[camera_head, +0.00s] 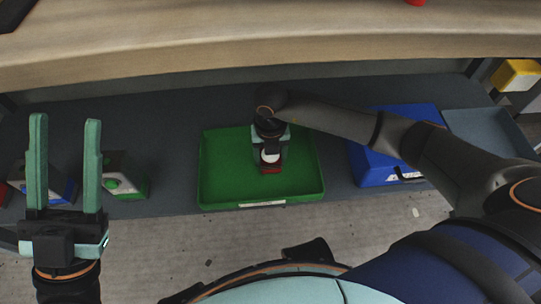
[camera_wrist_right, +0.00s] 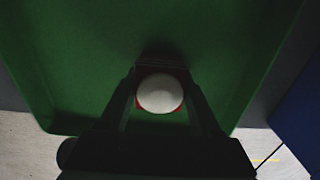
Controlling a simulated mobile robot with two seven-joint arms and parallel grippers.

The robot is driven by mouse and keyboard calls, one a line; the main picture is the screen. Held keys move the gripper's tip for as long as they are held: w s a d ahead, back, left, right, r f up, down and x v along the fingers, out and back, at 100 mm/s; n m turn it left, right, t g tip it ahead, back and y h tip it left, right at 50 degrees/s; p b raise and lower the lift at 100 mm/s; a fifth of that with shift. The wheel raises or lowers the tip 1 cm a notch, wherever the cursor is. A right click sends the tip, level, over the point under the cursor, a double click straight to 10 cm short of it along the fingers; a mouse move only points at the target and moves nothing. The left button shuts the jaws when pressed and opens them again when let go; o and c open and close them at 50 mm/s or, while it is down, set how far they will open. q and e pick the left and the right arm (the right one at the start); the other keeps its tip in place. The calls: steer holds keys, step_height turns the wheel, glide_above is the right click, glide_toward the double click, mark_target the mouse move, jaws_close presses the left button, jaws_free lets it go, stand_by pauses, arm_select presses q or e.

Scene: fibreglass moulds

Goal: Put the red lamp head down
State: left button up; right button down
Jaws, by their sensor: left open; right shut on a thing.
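The red lamp head (camera_head: 271,168) is in my right gripper (camera_head: 270,160), over the green tray (camera_head: 222,190). In the right wrist view the lamp head (camera_wrist_right: 179,101) shows a round white face with red edges, between the two dark fingers of the right gripper (camera_wrist_right: 160,100). The green tray (camera_wrist_right: 60,75) lies below and around it; I cannot tell whether the lamp head touches the tray floor. My left gripper (camera_head: 65,150) is open, empty and pointing up at the left, away from the tray.
Small blocks with coloured buttons (camera_head: 125,180) stand on the dark shelf (camera_head: 170,140) at the left. A wooden tabletop (camera_head: 250,40) spans above. A yellow object (camera_head: 516,73) is at far right.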

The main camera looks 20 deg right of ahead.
steer(key=shift+c, duration=0.4)
jaws_free()
step_height(320, 180, up, 13)
steer(key=p, duration=0.5)
steer(key=shift+p, duration=0.3)
steer(key=shift+f, duration=0.1)
